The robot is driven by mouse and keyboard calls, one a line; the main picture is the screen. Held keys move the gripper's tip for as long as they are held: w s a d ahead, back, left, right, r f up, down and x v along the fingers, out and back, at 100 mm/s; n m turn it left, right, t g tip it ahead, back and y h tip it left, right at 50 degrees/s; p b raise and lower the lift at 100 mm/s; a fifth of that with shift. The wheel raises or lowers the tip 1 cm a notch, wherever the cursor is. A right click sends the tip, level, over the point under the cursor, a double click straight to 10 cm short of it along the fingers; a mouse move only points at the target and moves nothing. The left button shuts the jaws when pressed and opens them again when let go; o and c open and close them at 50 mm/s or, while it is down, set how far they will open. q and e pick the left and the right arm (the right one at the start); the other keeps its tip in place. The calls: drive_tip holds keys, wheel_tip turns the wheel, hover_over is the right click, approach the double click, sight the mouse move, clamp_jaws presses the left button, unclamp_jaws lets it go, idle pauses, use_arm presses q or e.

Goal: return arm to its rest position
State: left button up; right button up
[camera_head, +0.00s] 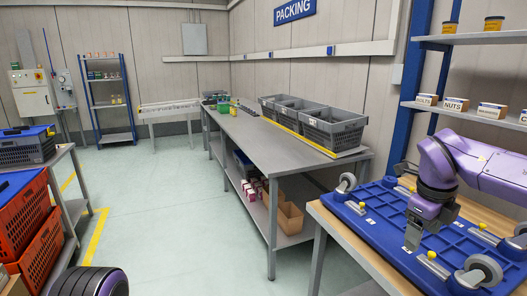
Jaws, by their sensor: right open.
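My right arm is purple and comes in from the right edge of the head view. Its gripper (412,237) points down over a blue panel with caster wheels (377,226) that lies on a wooden-topped bench. The gripper is open, and I see nothing held in it. Whether its fingertips touch the panel I cannot tell. My left gripper is not in view. A dark rounded part with purple at the bottom left looks like part of my own body.
A long grey table (262,137) carries grey crates (335,130). Shelves with labelled boxes (454,105) rise behind my right arm. The floor (165,210) between rack and table is clear.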

drive_tip(key=w+d+f+n+t+h, duration=0.1)
drive_tip(key=w+f+n+t+h, duration=0.15)
drive_tip(key=f, duration=0.25)
drive_tip(key=w+d+f+n+t+h, duration=0.1)
drive_tip(key=d+f+h, duration=0.1)
drive_tip(key=f+h, duration=0.2)
drive_tip(key=s+a+f+n+t+y, duration=0.1)
drive_tip(key=s+a+f+n, duration=0.2)
drive_tip(key=f, duration=0.4)
drive_tip(key=s+a+f+n+t, duration=0.1)
drive_tip(key=s+f+n, duration=0.1)
drive_tip(key=f+n, duration=0.35)
drive_tip(key=s+a+f+n+t+y, duration=0.1)
drive_tip(key=s+a+f+n+t, duration=0.15)
drive_tip(key=f, duration=0.55)
drive_tip(key=s+f+n+g+y, duration=0.1)
drive_tip(key=s+f+n+g, duration=0.1)
drive_tip(key=s, duration=0.7)
drive_tip(key=s+f+n+g, duration=0.2)
drive_tip(key=s+f+n, duration=0.2)
drive_tip(key=s+f, duration=0.3)
drive_tip(key=s+f+n+g+y, duration=0.1)
drive_tip(key=s+f, duration=0.4)
drive_tip(key=s, duration=0.6)
drive_tip(key=shift+a+f+n+g+y, duration=0.3)
drive_tip(key=shift+n+g, duration=0.3)
drive_tip(key=shift+n, duration=0.55)
